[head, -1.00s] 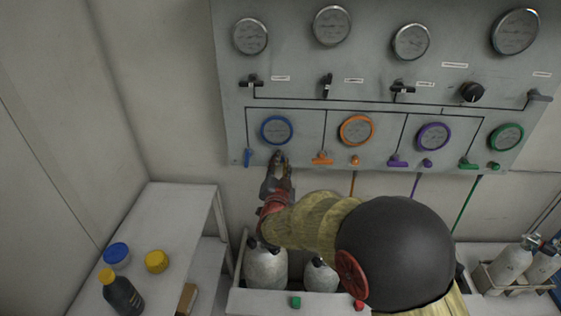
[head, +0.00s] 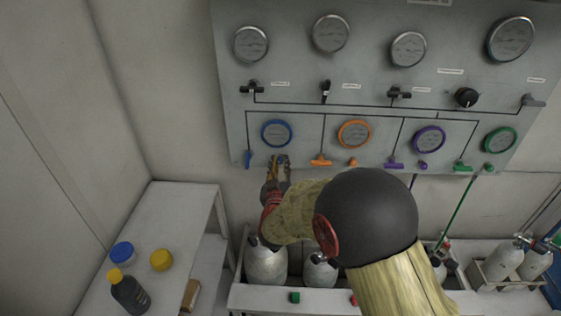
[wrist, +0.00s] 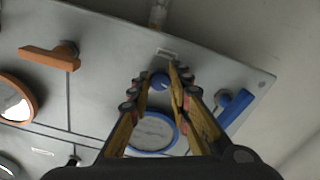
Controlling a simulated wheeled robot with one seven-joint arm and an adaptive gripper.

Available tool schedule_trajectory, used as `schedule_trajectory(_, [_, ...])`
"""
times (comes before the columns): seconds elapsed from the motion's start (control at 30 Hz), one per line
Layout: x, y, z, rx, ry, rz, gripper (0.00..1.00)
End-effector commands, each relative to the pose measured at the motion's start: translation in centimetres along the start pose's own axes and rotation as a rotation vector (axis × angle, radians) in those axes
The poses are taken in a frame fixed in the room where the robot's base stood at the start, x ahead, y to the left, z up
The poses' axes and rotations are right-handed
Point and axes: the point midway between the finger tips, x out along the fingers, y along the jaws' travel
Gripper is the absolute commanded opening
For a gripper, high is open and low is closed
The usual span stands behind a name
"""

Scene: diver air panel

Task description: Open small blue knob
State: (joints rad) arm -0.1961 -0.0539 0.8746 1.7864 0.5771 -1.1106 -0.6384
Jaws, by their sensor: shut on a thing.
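The small blue knob (wrist: 160,81) sits on the panel just beside the blue-rimmed gauge in the wrist view. My gripper (wrist: 160,76) has its two fingers on either side of the knob, shut on it. In the head view my gripper (head: 279,160) is at the panel's lower left, below the blue-rimmed gauge (head: 277,133), and hides the knob there. The blue-rimmed gauge also shows between my fingers in the wrist view (wrist: 150,133). A blue lever handle (head: 248,159) is left of the gripper, and it also shows in the wrist view (wrist: 235,110).
The grey panel (head: 380,85) carries several gauges and valves. An orange handle (head: 321,160) is right of my gripper. Gas cylinders (head: 266,264) stand below. A white shelf (head: 180,205) with bottles is at the lower left. Bare wall lies left of the panel.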

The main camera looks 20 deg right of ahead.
Motion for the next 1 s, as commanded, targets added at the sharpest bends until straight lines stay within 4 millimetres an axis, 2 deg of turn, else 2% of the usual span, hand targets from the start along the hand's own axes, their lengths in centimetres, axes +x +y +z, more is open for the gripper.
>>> schedule_trajectory(1.0, [-0.05, 0.01, -0.07, -0.965, -0.002, -0.004, 0.00])
